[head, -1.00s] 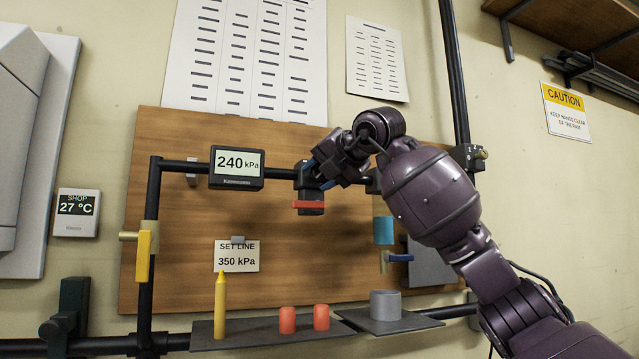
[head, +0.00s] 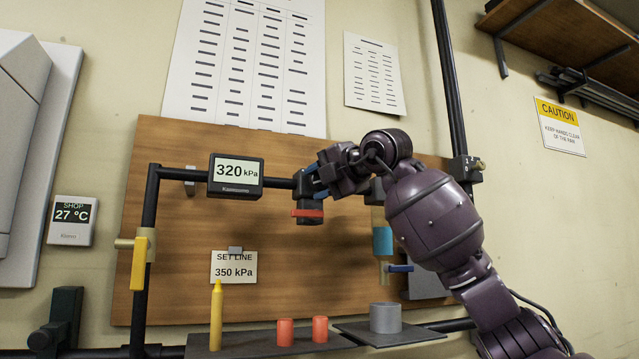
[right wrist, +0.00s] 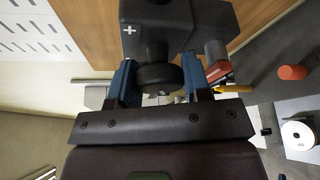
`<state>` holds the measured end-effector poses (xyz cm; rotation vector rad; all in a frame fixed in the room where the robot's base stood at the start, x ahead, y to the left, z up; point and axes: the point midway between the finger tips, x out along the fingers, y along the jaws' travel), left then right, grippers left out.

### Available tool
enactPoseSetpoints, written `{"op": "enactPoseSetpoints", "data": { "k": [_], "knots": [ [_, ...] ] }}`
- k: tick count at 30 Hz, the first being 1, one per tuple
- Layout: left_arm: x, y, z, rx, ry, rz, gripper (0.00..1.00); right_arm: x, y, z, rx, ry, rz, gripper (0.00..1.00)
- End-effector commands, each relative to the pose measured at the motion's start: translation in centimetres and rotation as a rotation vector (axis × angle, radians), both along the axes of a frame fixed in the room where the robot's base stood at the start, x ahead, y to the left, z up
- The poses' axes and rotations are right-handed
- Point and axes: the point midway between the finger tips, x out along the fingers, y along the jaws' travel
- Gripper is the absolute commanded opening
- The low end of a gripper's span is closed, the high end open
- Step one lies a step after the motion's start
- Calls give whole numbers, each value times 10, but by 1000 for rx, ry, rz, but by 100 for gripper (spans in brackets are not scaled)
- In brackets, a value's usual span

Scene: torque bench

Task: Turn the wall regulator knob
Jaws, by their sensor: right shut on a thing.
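The wall regulator (head: 309,208), a dark block with a red lever, sits on the pipe across the wooden panel in the head view. Its round black knob (right wrist: 160,78) shows between the blue fingers of my right gripper (right wrist: 158,84) in the right wrist view. The gripper is shut on the knob. In the head view my right gripper (head: 317,181) comes from the right and hides the knob. The gauge (head: 236,176) left of the regulator reads 320 kPa. The set line card (head: 233,268) below it reads 350 kPa. My left gripper is not in view.
A yellow-handled valve (head: 140,262) is on the left pipe, and a blue-handled valve (head: 400,268) is below my right arm. A shelf (head: 255,341) holds a yellow marker and red cylinders. A grey cylinder (head: 385,318) stands to its right.

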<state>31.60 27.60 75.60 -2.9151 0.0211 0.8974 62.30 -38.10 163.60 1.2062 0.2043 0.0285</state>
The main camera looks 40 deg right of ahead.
Motion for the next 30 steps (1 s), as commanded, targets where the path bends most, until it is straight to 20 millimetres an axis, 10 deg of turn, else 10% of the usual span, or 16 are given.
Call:
{"op": "enactPoseSetpoints", "data": {
  "k": [6,7,12,30],
  "knots": [
    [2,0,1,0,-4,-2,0,0,0,0,-1,0,-1,21],
    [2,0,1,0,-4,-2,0,0,0,0,-1,0,-1,47],
    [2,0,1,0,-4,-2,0,0,0,0,-1,0,-1,69],
    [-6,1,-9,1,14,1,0,-42,-7,5,-3,-2,-3,69]
  ]
}}
